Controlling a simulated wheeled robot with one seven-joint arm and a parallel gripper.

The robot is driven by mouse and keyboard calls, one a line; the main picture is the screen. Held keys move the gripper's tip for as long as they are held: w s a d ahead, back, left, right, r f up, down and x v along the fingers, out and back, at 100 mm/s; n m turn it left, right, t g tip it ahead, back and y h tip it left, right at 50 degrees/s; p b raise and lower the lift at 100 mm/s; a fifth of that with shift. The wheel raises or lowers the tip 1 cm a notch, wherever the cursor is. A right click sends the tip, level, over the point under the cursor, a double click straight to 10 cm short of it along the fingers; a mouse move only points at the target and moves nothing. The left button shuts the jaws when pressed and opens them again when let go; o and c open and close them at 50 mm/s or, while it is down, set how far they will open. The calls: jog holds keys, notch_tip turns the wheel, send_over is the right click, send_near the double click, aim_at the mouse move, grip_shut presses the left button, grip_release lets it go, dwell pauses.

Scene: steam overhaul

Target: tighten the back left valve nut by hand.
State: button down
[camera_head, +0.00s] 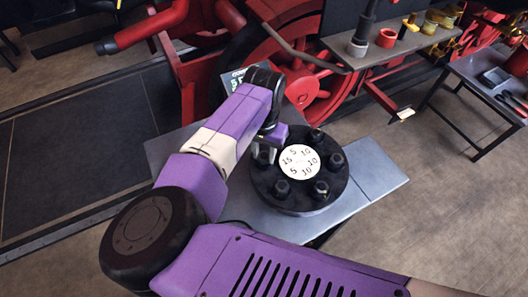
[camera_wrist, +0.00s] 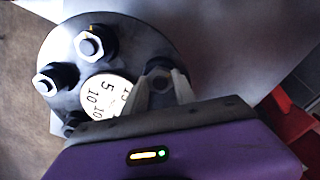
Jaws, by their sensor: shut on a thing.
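The valve (camera_head: 301,202) is a round black disc with several nuts around its rim and a white numbered plate (camera_head: 299,161) at its centre. My gripper (camera_head: 264,157) is at the disc's left-back edge, pointing down. In the wrist view my gripper (camera_wrist: 164,91) has its two pale fingers closed on the back left valve nut (camera_wrist: 158,80), which shows between them as a dark top. In the head view my gripper and arm hide most of that nut. Other nuts with bright hex faces show in the wrist view, such as one (camera_wrist: 89,45) at the top.
The disc stands on a grey metal table (camera_head: 378,180) with bare room to its right. Red wheel machinery (camera_head: 300,88) stands close behind. A shelf (camera_head: 405,42) with cups and a side table (camera_head: 480,85) with tools are at the right.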

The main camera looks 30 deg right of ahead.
jog(key=shift+w+r+m, duration=0.1)
jog(key=shift+m, duration=1)
jog(key=c, duration=1)
grip_release()
notch_tip(320, 180, up, 8)
jog(key=shift+f+b, duration=0.1)
jog(key=shift+b, duration=0.5)
